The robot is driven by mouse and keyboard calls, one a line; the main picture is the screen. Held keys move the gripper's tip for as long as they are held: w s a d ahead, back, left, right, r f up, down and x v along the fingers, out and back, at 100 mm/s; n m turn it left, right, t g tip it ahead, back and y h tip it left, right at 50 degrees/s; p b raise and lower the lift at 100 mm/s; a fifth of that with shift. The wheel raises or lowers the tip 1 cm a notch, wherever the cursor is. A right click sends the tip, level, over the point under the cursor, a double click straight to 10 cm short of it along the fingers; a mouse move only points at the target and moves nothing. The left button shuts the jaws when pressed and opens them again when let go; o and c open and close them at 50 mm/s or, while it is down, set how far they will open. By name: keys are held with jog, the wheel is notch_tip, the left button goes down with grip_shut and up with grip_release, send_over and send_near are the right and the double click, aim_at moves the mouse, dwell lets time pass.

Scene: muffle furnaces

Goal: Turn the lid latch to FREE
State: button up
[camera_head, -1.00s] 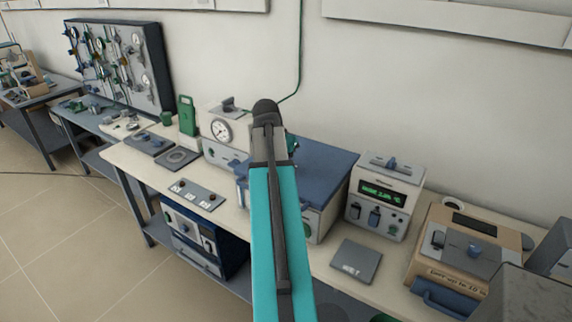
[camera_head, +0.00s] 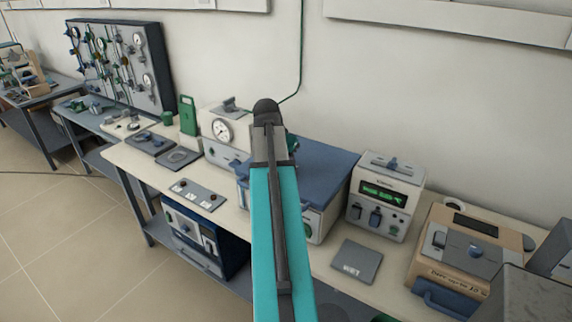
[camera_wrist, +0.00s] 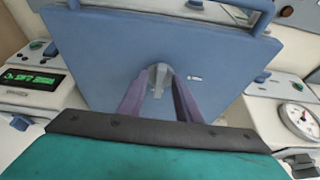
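The lid latch (camera_wrist: 158,77) is a small grey upright handle in the middle of the blue lid (camera_wrist: 95,60) in the wrist view. A small pale mark, too small to read, is on the lid just right of it. My gripper (camera_wrist: 159,82) has its two purple fingers on either side of the latch, with the tips close to it. I cannot tell if they touch or grip it. In the head view the blue-topped furnace (camera_head: 325,165) stands behind my teal arm, which hides the latch and fingertips.
A device with a green display (camera_head: 384,190) stands right of the furnace, and a gauge box (camera_head: 222,131) left of it. A flat grey plate (camera_head: 357,261) lies on the bench front. A tan box (camera_head: 455,240) is farther right. A blue bar handle (camera_wrist: 225,8) runs along the lid edge.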

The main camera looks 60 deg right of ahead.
jog(key=b+v, duration=0.3)
jog(key=v, duration=1)
jog(key=shift+r, duration=0.35)
dwell(0.5)
jog(key=shift+w+a, duration=0.1)
